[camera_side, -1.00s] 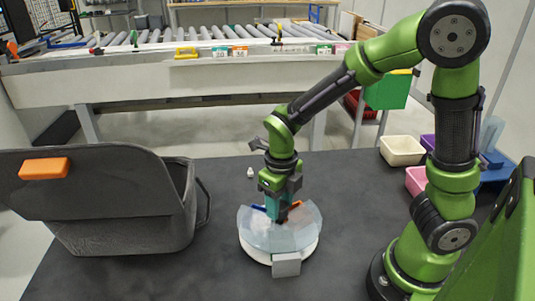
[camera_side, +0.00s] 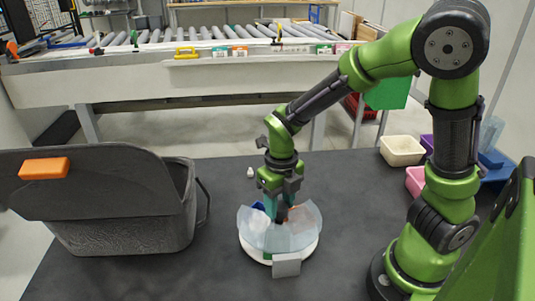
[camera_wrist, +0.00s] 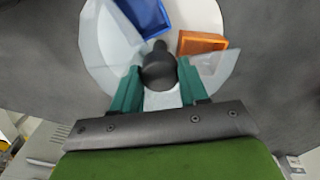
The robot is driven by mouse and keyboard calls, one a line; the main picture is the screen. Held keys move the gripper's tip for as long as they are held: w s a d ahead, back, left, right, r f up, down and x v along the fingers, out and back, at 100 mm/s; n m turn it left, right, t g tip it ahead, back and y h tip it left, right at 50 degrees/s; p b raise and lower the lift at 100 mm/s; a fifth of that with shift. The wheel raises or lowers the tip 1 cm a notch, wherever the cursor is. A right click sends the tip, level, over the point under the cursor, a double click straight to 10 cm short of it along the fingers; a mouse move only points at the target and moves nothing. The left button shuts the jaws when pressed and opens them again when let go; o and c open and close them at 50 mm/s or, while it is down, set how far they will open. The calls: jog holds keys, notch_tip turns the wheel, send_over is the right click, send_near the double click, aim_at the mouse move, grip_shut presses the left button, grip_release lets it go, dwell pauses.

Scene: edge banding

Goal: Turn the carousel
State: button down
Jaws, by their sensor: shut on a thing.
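The carousel (camera_side: 304,247) is a low white round base with a clear cover, standing on the dark table. A pale flat tab (camera_side: 287,265) hangs at its front. My gripper (camera_side: 280,212) points straight down at its middle. In the wrist view my gripper's teal fingers (camera_wrist: 158,86) are shut on a black round knob (camera_wrist: 158,68) at the carousel's centre. A blue bin (camera_wrist: 147,15) and an orange bin (camera_wrist: 202,43) show on the carousel beyond the knob. The part of the carousel under my gripper is hidden.
A big grey tote (camera_side: 130,225) with an orange latch stands at the left. A small white piece (camera_side: 250,172) lies behind the carousel. Cream (camera_side: 402,150) and pink (camera_side: 415,180) bins stand at the right beside my arm. A roller conveyor (camera_side: 200,50) runs across the back.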

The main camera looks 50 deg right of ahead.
jog(key=c, duration=0.6)
grip_release()
jog(key=shift+n, duration=0.4)
